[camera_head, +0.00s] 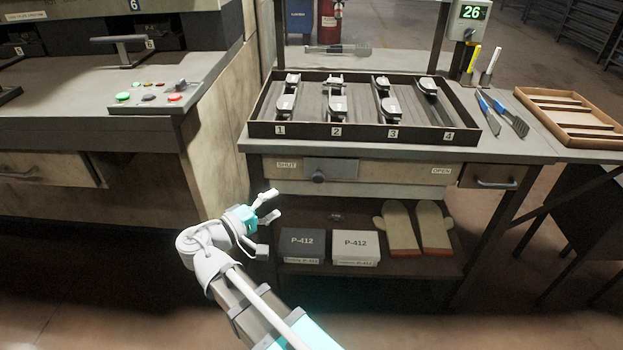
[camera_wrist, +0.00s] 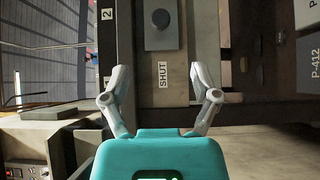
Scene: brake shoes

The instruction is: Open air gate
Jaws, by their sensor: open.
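The air gate is a grey sliding plate (camera_head: 345,166) with a round dark knob (camera_head: 319,178) on the front of the bench. It sits at the left end of its strip, beside the SHUT label (camera_head: 286,165); the OPEN label (camera_head: 441,171) is at the right end. My gripper (camera_head: 271,204) is open and empty, in front of the bench, lower and left of the knob. In the wrist view, which is turned sideways, the knob (camera_wrist: 161,19) and plate (camera_wrist: 163,41) lie beyond my fingertips (camera_wrist: 159,72), with the SHUT label (camera_wrist: 163,75) between the fingers.
A black tray (camera_head: 360,138) with several brake shoes stands on the bench above the gate. A drawer with a handle (camera_head: 495,184) is at right. Two P-412 boxes (camera_head: 304,244) and oven gloves (camera_head: 415,228) lie on the shelf below. A control console (camera_head: 150,105) is at left.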

